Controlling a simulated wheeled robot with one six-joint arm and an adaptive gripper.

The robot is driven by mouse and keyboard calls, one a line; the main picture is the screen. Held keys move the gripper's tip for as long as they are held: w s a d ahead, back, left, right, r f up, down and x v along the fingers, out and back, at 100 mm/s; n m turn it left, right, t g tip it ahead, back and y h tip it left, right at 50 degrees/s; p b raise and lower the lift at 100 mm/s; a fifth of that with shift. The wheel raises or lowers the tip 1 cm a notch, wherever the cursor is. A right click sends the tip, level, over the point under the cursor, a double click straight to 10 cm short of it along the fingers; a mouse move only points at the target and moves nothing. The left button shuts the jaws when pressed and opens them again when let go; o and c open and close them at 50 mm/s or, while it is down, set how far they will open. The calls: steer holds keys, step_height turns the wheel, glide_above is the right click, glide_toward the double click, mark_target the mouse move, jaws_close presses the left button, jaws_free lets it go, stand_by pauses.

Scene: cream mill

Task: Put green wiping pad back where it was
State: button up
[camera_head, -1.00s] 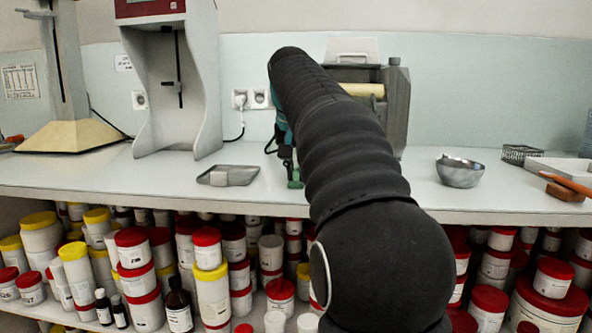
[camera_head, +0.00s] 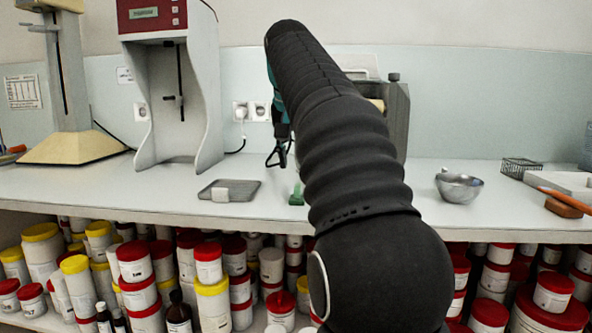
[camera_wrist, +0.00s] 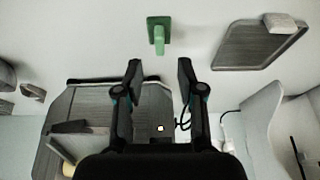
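The green wiping pad (camera_head: 296,194) sits on the light worktop, partly hidden by my arm in the head view. In the wrist view the green pad (camera_wrist: 158,34) stands alone, with a block-like grip on a flat base. My gripper (camera_head: 281,157) is raised above the worktop, behind the pad in the head view. In the wrist view my gripper (camera_wrist: 159,68) has its two fingers spread with nothing between them. The pad lies beyond the fingertips, apart from them.
A grey tray (camera_head: 243,191) with a pale block lies left of the pad; it also shows in the wrist view (camera_wrist: 240,48). A grey machine (camera_head: 396,110) stands behind my arm. A metal bowl (camera_head: 459,187) is on the right. The worktop around the pad is clear.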

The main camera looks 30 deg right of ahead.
steer(key=d+v, duration=0.1)
steer(key=v, duration=0.3)
steer(key=s+a+f+n+t+y, duration=0.1)
steer(key=s+a+f+n, duration=0.3)
steer(key=s+a+f, duration=0.6)
steer(key=s+a+f+n, duration=0.1)
steer(key=s+f, duration=0.3)
steer(key=f, duration=0.3)
steer(key=s+a+f+n+y, duration=0.1)
steer(key=s+a+f, duration=0.1)
steer(key=s+f, duration=0.3)
steer(key=s+a+f, duration=0.2)
steer(key=s+f, duration=0.3)
steer(key=f, duration=0.6)
steer(key=shift+n+t+y, duration=0.3)
steer(key=shift+n+t, duration=0.1)
